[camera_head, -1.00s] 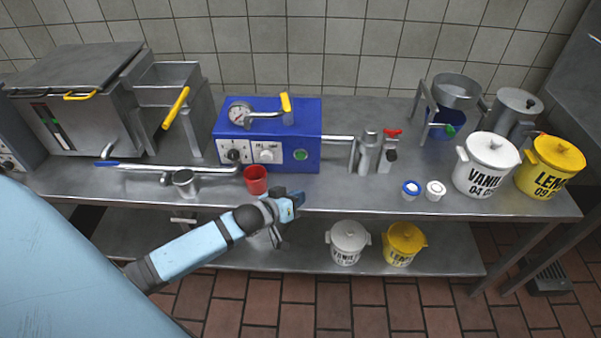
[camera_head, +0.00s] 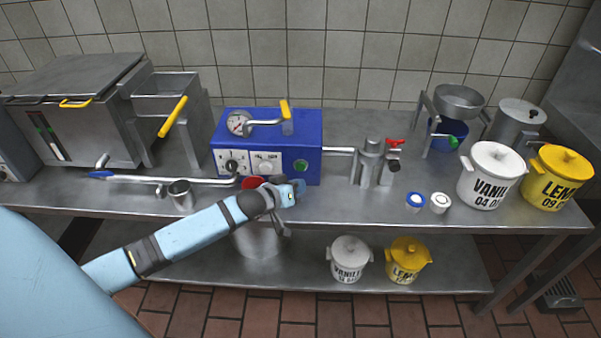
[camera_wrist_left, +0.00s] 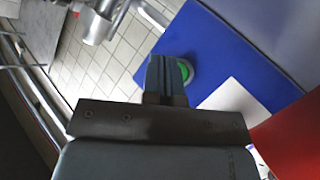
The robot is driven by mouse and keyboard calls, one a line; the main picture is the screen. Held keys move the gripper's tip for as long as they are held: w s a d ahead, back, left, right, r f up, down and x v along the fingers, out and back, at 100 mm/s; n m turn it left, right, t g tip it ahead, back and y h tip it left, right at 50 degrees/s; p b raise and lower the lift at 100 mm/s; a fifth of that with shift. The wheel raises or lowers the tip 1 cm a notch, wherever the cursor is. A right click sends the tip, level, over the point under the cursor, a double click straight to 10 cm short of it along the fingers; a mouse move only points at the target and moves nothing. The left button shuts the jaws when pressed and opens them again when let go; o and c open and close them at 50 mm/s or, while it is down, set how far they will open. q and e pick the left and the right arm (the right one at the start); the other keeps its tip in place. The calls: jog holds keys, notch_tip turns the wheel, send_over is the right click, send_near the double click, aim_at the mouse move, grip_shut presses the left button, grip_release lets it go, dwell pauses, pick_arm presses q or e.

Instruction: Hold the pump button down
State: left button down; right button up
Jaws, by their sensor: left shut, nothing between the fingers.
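The pump is a blue box (camera_head: 300,133) on the steel counter, with a gauge and dials on its front. Its round green button (camera_head: 301,166) sits at the right of the front panel. In the left wrist view the green button (camera_wrist_left: 185,71) shows just right of the fingertips and is partly hidden by them. My left gripper (camera_head: 298,187) is shut and empty, in front of the panel just below the button. In the left wrist view its fingers (camera_wrist_left: 166,75) point at the panel; I cannot tell whether they touch the button. My right gripper is not in view.
A metal valve fitting (camera_head: 370,160) with a red handle stands right of the pump. The counter (camera_head: 345,203) in front of it is clear.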

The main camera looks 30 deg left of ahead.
aim_at(301, 166)
pick_arm(q)
jog(key=shift+w+a+r, duration=0.1)
jog(key=shift+w+a, duration=0.25)
jog(key=shift+w, duration=0.2)
jog(key=shift+w+a, duration=0.45)
jog(key=shift+w, duration=0.3)
dwell(1.1)
jog(key=shift+w+a+p, duration=0.2)
jog(key=shift+w+p, duration=0.15)
jog(key=shift+p, duration=0.1)
jog(key=shift+w+a, duration=0.25)
jog(key=shift+w, duration=0.1)
dwell(4.8)
